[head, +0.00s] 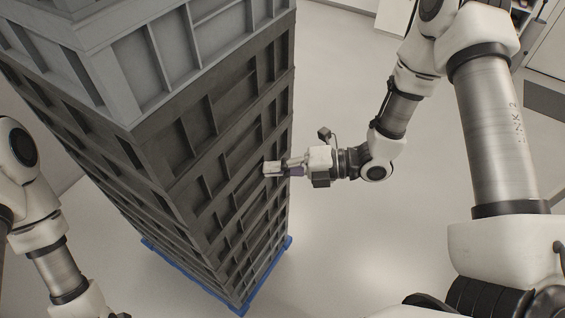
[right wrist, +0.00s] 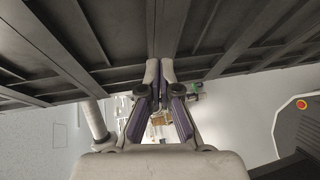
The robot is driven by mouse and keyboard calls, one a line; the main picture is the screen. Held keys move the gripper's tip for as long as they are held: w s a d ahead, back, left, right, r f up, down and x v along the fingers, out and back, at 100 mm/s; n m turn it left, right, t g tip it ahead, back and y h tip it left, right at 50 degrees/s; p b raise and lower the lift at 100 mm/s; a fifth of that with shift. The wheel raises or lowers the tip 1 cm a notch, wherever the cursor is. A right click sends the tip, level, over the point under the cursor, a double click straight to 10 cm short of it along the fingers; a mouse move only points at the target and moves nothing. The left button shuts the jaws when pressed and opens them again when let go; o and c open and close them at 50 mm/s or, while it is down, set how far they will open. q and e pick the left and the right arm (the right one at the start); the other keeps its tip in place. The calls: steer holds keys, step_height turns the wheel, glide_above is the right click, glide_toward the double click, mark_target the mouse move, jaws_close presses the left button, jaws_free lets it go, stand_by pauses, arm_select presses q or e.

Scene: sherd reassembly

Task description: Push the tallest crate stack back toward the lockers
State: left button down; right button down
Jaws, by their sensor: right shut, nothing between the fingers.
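A tall crate stack (head: 205,140) fills the left and middle of the head view. Its crates are ribbed, light grey at the top and dark grey below, on a blue base (head: 240,303) on the floor. My right gripper (head: 270,168) is shut and empty, its fingertips at the stack's right-hand face; whether they touch it I cannot tell. In the right wrist view the shut fingers (right wrist: 159,72) point at the dark ribbed crate wall (right wrist: 235,35). My left arm shows at the left edge, but its gripper is out of view. No lockers can be made out for certain.
The pale floor (head: 345,265) is open to the right of the stack. A white cabinet (head: 395,15) stands at the back, and a dark mat or panel (head: 545,100) lies at the far right.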

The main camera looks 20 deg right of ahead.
mark_target(252, 157)
steer(key=shift+w+d+f, duration=0.1)
steer(key=shift+d, duration=0.05)
steer(key=w+a+b, duration=0.2)
steer(key=w, duration=0.1)
steer(key=shift+a+f, duration=0.1)
steer(key=shift+a, duration=0.1)
steer(key=shift+w+a+b, duration=0.25)
steer(key=shift+w+b, duration=0.1)
steer(key=shift+b, duration=0.1)
steer(key=shift+w+a+r, duration=0.15)
steer(key=shift+w+r, duration=0.1)
steer(key=shift+w, duration=0.1)
steer(key=shift+w+a+b, duration=1.85)
steer(key=shift+w+a, duration=2.75)
steer(key=shift+w, duration=1.1)
steer(key=s+d, duration=0.2)
steer(key=d, duration=0.6)
